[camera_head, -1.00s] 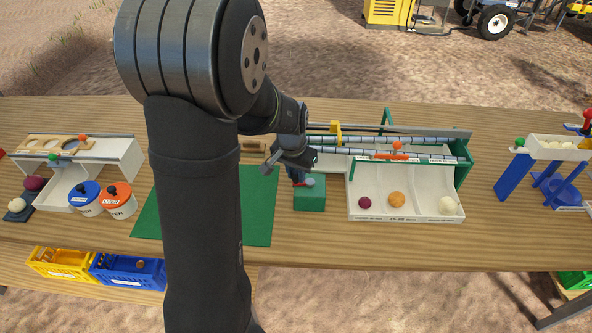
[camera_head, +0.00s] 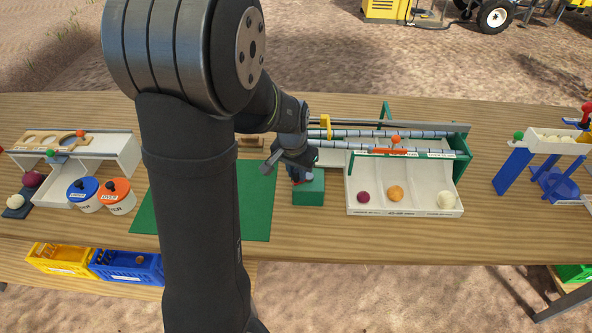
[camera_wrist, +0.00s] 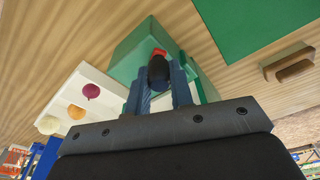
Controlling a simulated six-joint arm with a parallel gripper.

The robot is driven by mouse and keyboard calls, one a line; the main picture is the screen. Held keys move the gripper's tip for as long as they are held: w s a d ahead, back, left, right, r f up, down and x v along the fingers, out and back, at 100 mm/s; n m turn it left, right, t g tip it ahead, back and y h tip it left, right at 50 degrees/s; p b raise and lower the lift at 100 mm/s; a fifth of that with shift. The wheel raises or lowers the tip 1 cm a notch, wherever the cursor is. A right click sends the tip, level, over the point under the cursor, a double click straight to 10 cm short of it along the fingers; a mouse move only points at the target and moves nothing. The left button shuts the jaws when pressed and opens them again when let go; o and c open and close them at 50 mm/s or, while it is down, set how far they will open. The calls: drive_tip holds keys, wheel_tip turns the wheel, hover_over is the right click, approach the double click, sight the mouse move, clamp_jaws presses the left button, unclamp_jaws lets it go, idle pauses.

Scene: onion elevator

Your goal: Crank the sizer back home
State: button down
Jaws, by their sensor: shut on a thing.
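The sizer (camera_head: 400,140) stands right of the middle of the table, with long metal rollers, a yellow piece on its rail and a white three-bay tray in front. A green box (camera_head: 309,191) stands at its left front end. My gripper (camera_head: 300,178) is over this box. In the wrist view my blue fingers (camera_wrist: 160,84) are shut on the black crank handle (camera_wrist: 159,70), which has a red part (camera_wrist: 159,52) beside it. The green box (camera_wrist: 140,48) shows behind them. The rest of the crank is hidden by the gripper.
A dark red onion (camera_head: 363,197), an orange one (camera_head: 396,193) and a white one (camera_head: 446,201) lie in the tray bays. A green mat (camera_head: 257,200) lies left of the box. Blue (camera_head: 84,194) and orange (camera_head: 117,196) lidded tubs stand farther left.

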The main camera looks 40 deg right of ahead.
drive_tip(key=shift+s+d+r, duration=0.15)
drive_tip(key=shift+s, duration=0.4)
drive_tip(key=shift+s+d, duration=0.15)
drive_tip(key=shift+s, duration=0.5)
drive_tip(key=shift+s+d, duration=0.1)
drive_tip(key=shift+s, duration=0.05)
drive_tip(key=shift+s+d, duration=0.35)
drive_tip(key=shift+s, duration=0.1)
drive_tip(key=c, duration=1.3)
unclamp_jaws()
drive_tip(key=shift+o, duration=0.6)
drive_tip(key=shift+a, duration=0.15)
